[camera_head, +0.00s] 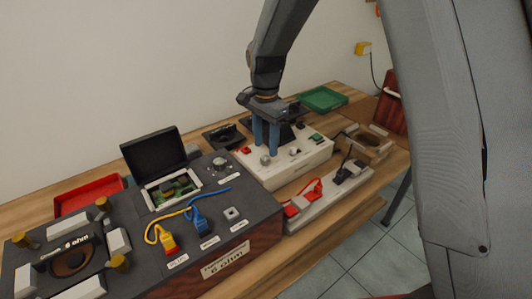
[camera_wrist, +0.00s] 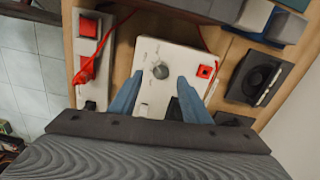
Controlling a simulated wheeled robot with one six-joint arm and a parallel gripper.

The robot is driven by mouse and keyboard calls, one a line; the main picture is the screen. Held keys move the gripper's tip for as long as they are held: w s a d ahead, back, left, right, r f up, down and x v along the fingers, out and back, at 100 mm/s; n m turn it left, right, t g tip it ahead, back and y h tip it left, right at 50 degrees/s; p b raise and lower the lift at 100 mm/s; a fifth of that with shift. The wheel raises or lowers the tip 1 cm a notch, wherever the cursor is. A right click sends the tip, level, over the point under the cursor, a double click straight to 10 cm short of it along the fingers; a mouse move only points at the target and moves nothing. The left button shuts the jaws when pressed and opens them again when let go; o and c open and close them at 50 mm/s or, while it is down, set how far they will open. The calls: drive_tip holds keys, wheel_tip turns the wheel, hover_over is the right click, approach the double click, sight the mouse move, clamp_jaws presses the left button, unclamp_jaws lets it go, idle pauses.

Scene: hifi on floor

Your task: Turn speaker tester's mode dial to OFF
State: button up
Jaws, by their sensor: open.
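The speaker tester, a cream box, stands mid-bench in the head view (camera_head: 285,178) and also shows in the wrist view (camera_wrist: 148,98). A grey round dial (camera_wrist: 160,71) with small unreadable marks around it is on its top; a knob also shows below my fingers in the head view (camera_head: 265,160). Which mark the dial points to cannot be told. My gripper (camera_head: 266,147), with two blue fingers, is open above the tester. In the wrist view my gripper (camera_wrist: 160,76) has its fingertips on either side of the dial, apart and empty. Contact is not visible.
A red part (camera_wrist: 205,71) sits on the tester's top. A grey strip with red and black connectors (camera_head: 325,192) lies in front. A dark box with cables (camera_head: 200,230) stands left. A green tray (camera_head: 323,99) is behind right; a red tray (camera_head: 88,194) is far left.

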sight(266, 158)
drive_tip(key=shift+r, duration=1.55)
